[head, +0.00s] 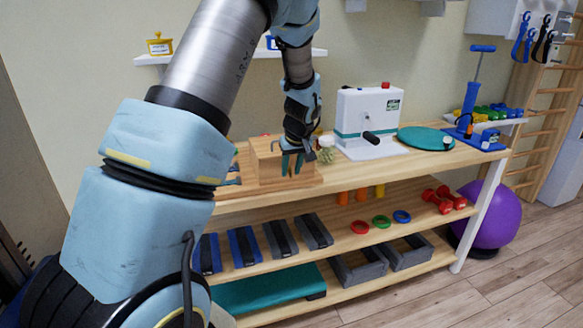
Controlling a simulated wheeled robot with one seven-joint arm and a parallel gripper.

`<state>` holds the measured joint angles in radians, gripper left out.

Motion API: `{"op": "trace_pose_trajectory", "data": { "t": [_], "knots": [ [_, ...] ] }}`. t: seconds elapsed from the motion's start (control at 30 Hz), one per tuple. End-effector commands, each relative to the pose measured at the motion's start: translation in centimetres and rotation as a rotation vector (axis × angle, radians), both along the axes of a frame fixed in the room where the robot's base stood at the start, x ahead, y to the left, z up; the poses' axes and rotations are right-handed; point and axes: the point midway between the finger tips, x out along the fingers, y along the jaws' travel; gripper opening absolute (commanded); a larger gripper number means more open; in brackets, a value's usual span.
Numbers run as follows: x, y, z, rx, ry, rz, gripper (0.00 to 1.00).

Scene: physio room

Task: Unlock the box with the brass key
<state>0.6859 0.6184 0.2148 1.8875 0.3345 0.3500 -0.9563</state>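A wooden box (266,163) stands on the left part of the tabletop, partly behind my arm. My gripper (291,170) points down at the box's right front side, and its fingers overlap the box in the head view. I cannot tell whether the fingers touch it. No brass key shows; it may be hidden by the fingers or too small to make out. Whether the fingers are apart or closed on something is not clear. The box's lock is not visible.
A white machine (368,115) with a black handle stands right of the box. A teal disc (426,138) and a blue pump (470,100) are further right. Shelves below hold red dumbbells (444,199) and grey bins (360,268). A purple ball (492,212) lies at right.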

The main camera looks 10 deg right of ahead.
Motion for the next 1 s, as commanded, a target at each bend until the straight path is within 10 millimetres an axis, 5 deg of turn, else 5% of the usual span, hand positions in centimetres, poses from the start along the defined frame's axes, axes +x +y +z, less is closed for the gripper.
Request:
{"op": "trace_pose_trajectory", "data": {
  "t": [0.3,0.6,1.0],
  "knots": [
    [0.07,0.0,-0.24,-0.001,0.0,0.0,0.35],
    [0.05,0.0,-0.23,0.0,0.0,-0.001,0.01],
    [0.04,0.0,-0.21,0.0,0.001,-0.001,0.0]
  ]
}}
